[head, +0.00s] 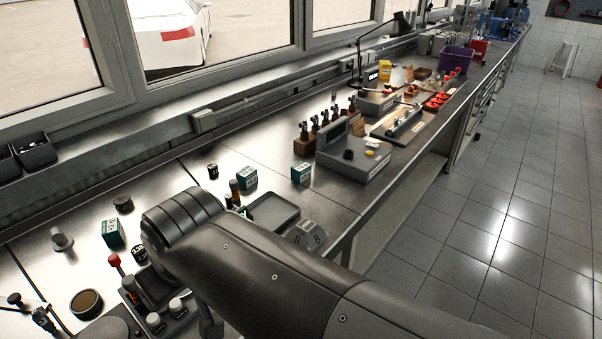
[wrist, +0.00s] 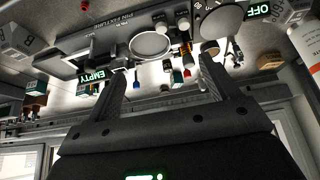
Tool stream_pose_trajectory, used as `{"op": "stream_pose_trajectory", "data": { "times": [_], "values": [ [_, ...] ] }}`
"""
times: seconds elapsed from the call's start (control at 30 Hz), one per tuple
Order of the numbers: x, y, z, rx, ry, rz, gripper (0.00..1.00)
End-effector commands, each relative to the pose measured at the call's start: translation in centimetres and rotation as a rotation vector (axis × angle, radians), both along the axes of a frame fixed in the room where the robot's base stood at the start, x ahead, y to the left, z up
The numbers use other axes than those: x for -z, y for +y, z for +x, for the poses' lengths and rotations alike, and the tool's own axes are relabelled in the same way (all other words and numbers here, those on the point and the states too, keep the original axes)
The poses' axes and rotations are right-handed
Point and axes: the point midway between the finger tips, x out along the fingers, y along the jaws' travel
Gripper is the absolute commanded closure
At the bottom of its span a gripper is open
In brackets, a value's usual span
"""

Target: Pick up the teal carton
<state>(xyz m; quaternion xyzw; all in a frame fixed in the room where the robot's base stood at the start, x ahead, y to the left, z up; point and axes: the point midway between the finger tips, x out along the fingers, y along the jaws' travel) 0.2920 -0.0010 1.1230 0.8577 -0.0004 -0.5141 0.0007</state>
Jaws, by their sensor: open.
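Several small teal and white cartons stand on the steel bench in the head view. One carton (head: 114,234) is at the left, another (head: 242,178) is past my arm's elbow, and a third (head: 300,172) is to its right. Which one the task names I cannot tell. In the wrist view my gripper (wrist: 160,85) is open, with its two fingers wide apart and no carton seen held between them. A teal block (wrist: 37,88) shows at the left there, apart from the fingers. My arm hides the gripper in the head view.
A grey tray (head: 272,212) lies beside the middle carton. A red-knobbed device (head: 115,262) and a round brown-topped dish (head: 86,302) are at the lower left. A grey instrument (head: 352,158) stands farther right.

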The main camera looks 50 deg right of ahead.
Motion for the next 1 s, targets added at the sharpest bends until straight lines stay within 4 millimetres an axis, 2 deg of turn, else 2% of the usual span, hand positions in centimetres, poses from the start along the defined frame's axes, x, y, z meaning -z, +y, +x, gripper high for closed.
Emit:
{"op": "stream_pose_trajectory", "data": {
  "times": [0.17,0.27,0.47,0.6,0.77,1.0],
  "values": [
    [-1.5,-1.7,3.0,0.016,0.023,-0.013,0.20],
    [-2.7,-3.6,5.7,0.025,0.042,-0.023,0.20],
    [-4.2,-8.8,11.2,0.036,0.077,-0.036,0.20],
    [-4.5,-13.4,14.8,0.042,0.096,-0.039,0.20],
    [-4.1,-19.7,18.1,0.049,0.115,-0.035,0.20],
    [-1.8,-30.8,21.1,0.059,0.128,-0.022,0.20]
  ]
}}
